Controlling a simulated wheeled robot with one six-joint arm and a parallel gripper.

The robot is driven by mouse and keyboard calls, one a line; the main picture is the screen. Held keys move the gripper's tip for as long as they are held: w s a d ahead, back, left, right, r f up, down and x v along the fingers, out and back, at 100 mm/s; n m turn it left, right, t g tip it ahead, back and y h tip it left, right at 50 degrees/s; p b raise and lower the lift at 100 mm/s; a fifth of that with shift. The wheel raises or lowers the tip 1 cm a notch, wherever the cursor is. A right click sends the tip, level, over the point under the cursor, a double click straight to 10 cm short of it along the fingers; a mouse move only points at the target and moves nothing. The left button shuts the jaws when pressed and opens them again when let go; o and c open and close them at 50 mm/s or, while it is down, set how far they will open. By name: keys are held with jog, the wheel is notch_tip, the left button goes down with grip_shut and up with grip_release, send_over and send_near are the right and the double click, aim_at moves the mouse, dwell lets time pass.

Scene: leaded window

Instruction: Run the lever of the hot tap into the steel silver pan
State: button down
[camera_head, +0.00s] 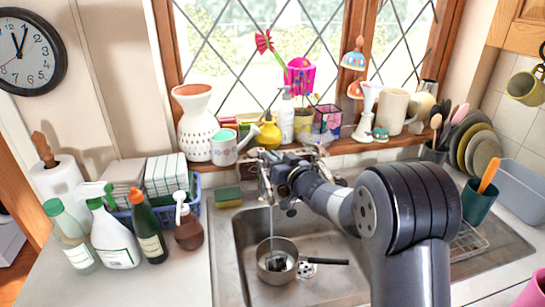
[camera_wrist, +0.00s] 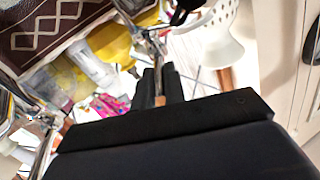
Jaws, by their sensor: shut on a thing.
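The steel silver pan (camera_head: 268,262) sits in the sink basin, its dark handle pointing right. The chrome tap (camera_head: 264,186) stands behind it, and a thin pale stream seems to fall from its spout into the pan. My gripper (camera_head: 286,165) is at the tap's top, partly hidden by its own body and my arm. In the wrist view my gripper (camera_wrist: 160,88) is shut at the chrome tap parts (camera_wrist: 152,42). It appears to hold the hot tap's lever, but the grip itself is mostly hidden. A small dark object lies in the pan.
A yellow-green sponge (camera_head: 228,197) lies left of the tap. Several bottles, including a green-capped one (camera_head: 72,240), stand left of the sink. A white vase (camera_head: 196,125), watering can and mugs line the sill. A teal cup (camera_head: 478,200) stands right.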

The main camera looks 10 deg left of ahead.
jog(key=c, duration=1.5)
grip_release()
jog(key=shift+o, duration=0.2)
jog(key=b+v, duration=0.2)
jog(key=v, duration=0.8)
jog(key=shift+s+d, duration=0.25)
jog(key=shift+s, duration=0.05)
jog(key=shift+r, duration=0.1)
